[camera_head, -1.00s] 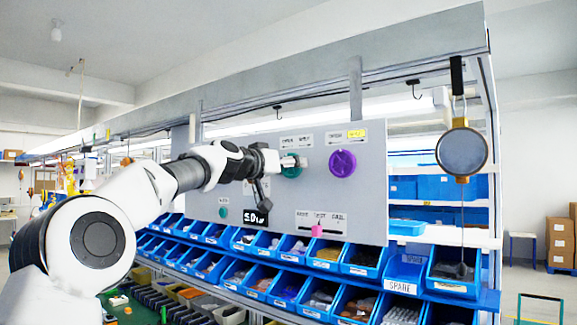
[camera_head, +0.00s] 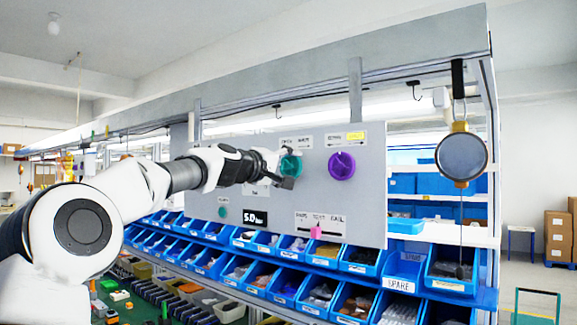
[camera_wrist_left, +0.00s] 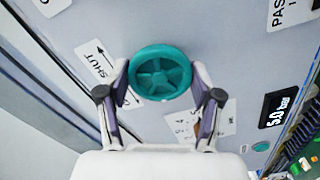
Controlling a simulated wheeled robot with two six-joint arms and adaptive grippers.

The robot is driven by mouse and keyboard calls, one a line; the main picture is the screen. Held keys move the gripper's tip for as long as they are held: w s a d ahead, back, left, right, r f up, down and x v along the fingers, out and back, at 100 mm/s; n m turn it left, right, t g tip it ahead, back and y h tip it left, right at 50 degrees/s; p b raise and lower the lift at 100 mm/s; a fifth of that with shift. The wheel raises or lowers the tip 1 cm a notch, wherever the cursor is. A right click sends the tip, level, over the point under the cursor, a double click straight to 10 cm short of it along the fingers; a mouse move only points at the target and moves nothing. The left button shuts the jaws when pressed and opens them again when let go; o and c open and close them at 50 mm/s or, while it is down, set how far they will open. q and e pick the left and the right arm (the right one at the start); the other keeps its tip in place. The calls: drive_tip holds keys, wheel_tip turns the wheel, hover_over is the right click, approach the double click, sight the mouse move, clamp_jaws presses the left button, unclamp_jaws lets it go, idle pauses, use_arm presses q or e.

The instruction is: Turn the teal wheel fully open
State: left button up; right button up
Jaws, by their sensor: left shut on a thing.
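The teal wheel (camera_head: 291,165) is on the upright grey panel, under a label too small to read. In the left wrist view the wheel (camera_wrist_left: 160,72) has a round rim and spokes. A label with the word SHUT and an arrow (camera_wrist_left: 99,63) is beside it. My left gripper (camera_head: 287,170) reaches it from the left and slightly below. In the left wrist view its two fingers (camera_wrist_left: 160,70) are on opposite sides of the rim, shut on the wheel. In the head view the gripper covers part of the lower rim. My right gripper is not in view.
A purple knob (camera_head: 341,166) is right of the wheel on the panel (camera_head: 365,205). Below are a 5.0 bar display (camera_head: 255,218), a pink slider (camera_head: 316,232) and a small teal button (camera_head: 222,212). Blue bins (camera_head: 360,260) line the shelf underneath. A round gauge (camera_head: 461,156) hangs at right.

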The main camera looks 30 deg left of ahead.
use_arm(q)
drive_tip(key=n, duration=0.4)
drive_tip(key=shift+a+r+n, duration=0.1)
drive_tip(key=shift+r+n, duration=0.05)
drive_tip(key=shift+n, duration=0.15)
drive_tip(key=n, duration=1)
drive_tip(key=shift+n, duration=0.4)
drive_tip(key=n, duration=0.5)
drive_tip(key=shift+f, duration=0.2)
drive_tip(key=o, duration=1.1)
drive_tip(key=shift+o, duration=0.2)
